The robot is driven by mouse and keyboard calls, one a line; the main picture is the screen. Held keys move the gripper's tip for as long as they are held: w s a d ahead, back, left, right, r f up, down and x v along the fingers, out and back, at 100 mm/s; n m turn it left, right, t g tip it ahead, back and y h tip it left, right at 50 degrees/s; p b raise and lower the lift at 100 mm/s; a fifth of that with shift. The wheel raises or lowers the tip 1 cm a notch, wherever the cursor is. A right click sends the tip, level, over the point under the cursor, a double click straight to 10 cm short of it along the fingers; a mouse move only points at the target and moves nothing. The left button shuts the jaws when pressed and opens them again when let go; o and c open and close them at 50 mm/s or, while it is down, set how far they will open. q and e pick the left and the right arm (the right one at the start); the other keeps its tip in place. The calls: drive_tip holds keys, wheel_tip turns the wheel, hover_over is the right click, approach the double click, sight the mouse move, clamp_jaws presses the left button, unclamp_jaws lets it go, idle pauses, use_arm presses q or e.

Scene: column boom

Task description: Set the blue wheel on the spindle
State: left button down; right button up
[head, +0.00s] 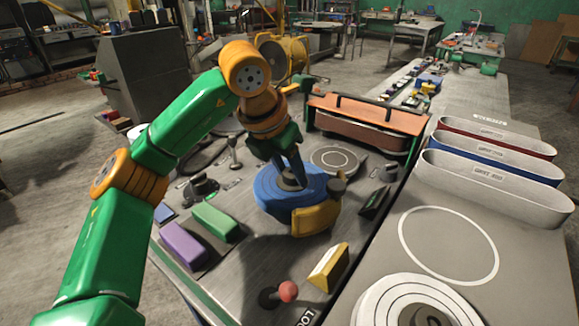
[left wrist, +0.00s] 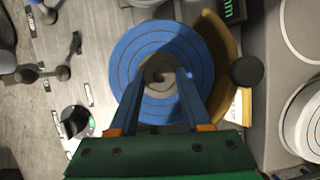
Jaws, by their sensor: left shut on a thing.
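The blue wheel (head: 272,202) lies roughly flat at the middle of the grey bench, beside a curved yellow guard (head: 318,218). In the left wrist view the wheel (left wrist: 160,35) shows ring grooves and a grey hub (left wrist: 161,71). My left gripper (head: 293,182) reaches down from above and is shut on the wheel around its hub; its fingers also show in the left wrist view (left wrist: 162,82). The spindle is not seen; the wheel hides what is beneath it. I cannot tell whether the wheel rests on anything. My right gripper is not in view.
Purple (head: 183,244) and green (head: 216,222) blocks lie left of the wheel, a yellow block (head: 328,268) and red knob (head: 288,291) in front. An orange-topped unit (head: 368,115) stands behind. A white ringed disc (head: 385,308) and sanding belts (head: 492,185) are at right.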

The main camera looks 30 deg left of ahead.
sight(289, 174)
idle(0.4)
use_arm(q)
drive_tip(key=shift+f, duration=0.15)
unclamp_jaws()
idle(0.5)
wheel_tip(289, 174, up, 8)
drive_tip(key=p, duration=0.7)
drive_tip(key=shift+f+p, duration=0.1)
drive_tip(key=shift+p, duration=0.2)
drive_tip(key=shift+f, duration=0.1)
